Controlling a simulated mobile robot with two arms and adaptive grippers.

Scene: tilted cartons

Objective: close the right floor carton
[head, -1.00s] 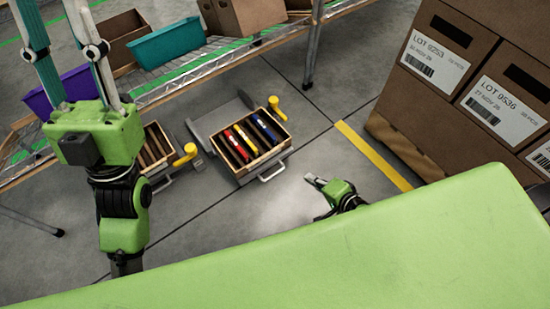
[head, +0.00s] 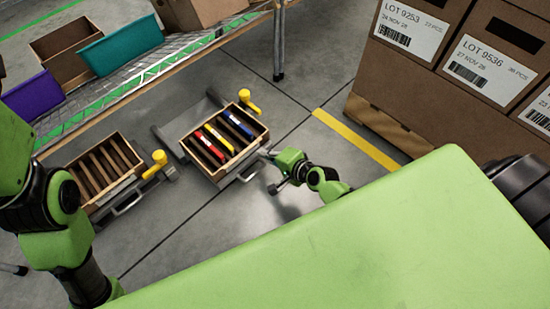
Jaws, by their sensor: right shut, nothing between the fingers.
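The right floor carton (head: 233,173) is a light wooden box with an open top. It stands tilted in a grey metal frame, with dark slats and red, yellow and blue pieces inside. A grey handle is on its near side and a yellow knob (head: 250,100) at its far right. My right gripper (head: 265,153) is shut and empty near the carton's right near corner, its small fingertips pointing left towards it. I cannot tell whether they touch. My left arm shows at the left edge; its gripper is out of view.
A second slatted wooden box (head: 75,211) with a yellow knob stands on the floor to the left. A shelf with teal (head: 122,46) and purple (head: 33,96) bins is behind. Stacked brown boxes (head: 398,84) stand at the right, past a yellow floor line (head: 355,139).

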